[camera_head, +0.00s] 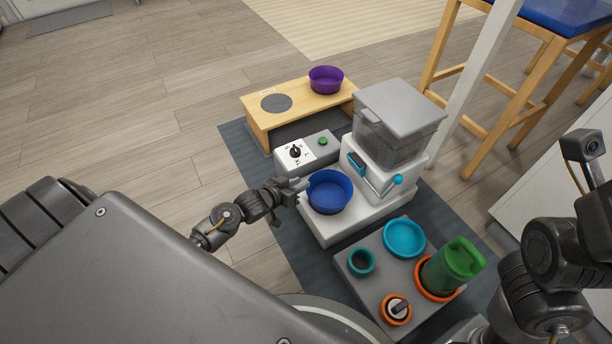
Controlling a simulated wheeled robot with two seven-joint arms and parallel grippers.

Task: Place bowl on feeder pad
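A blue bowl (331,194) is upright at the white base (348,224) of the feeder, in front of its clear hopper (386,135). My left gripper (299,187) reaches in from the left, and its fingers meet the left rim of the bowl. I cannot tell whether the fingers are closed on the rim, or whether the bowl's underside touches the base. A purple bowl (326,82) stands on a wooden stand (299,104), beside a grey round disc (276,103). My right arm is at the lower right; its gripper is out of view.
A grey tray (377,274) holds a cyan bowl (404,238), a teal cup (361,262), a green container (453,266) and an orange-rimmed item (396,308). A control box (308,151) sits behind the blue bowl. A wooden stool (530,85) stands at upper right. Floor at left is clear.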

